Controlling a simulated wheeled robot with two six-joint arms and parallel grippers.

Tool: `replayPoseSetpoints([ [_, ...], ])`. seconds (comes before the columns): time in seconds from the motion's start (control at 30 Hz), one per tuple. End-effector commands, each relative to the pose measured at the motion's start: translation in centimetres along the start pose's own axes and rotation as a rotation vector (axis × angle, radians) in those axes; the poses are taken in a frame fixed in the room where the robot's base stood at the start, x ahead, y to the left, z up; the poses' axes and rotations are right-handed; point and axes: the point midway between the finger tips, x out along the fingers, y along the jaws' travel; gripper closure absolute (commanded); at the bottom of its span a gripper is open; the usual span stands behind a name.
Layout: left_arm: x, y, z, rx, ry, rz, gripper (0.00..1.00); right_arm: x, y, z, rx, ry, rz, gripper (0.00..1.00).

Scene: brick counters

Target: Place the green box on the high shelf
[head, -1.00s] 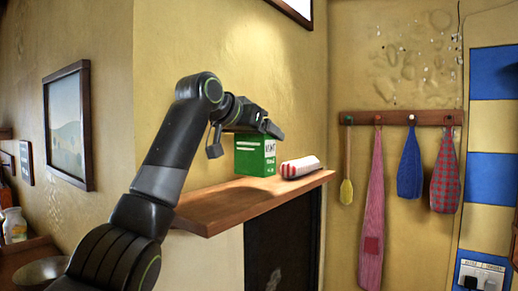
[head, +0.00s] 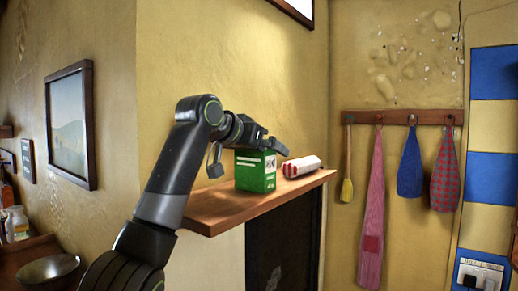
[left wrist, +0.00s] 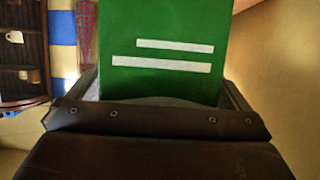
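The green box (head: 255,172), with white lettering, is upright at the wooden high shelf (head: 215,212). Its base appears to meet the shelf top, left of a red-and-white striped packet. My left gripper (head: 265,143) is at the top of the box, reaching over from the left. In the left wrist view the green box (left wrist: 165,50) fills the space between the two fingers, which sit against its sides. The far side of the box is hidden. My right gripper is in neither view.
The striped packet (head: 301,166) lies right of the box with a small gap. Bare shelf shows in front. A brown peg rail (head: 395,118) with hanging cloths is on the right wall. A framed picture (head: 70,125) hangs on the left wall.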

Motion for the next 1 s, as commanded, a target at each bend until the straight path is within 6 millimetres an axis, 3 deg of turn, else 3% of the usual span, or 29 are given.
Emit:
replayPoseSetpoints([
  [0.27, -0.2, 0.0, -0.4, 0.000, 0.000, 0.000, 0.01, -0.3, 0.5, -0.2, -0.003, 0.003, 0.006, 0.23],
  [0.37, -0.7, -0.1, -0.1, 0.000, 0.003, -0.001, 0.01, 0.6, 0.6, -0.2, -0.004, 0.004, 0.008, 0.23],
  [0.8, -8.3, -0.1, 0.1, 0.001, 0.004, -0.002, 0.01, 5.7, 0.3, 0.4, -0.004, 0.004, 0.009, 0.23],
  [1.0, -11.1, 0.0, -0.1, 0.001, 0.002, -0.002, 0.01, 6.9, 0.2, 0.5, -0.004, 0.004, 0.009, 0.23],
])
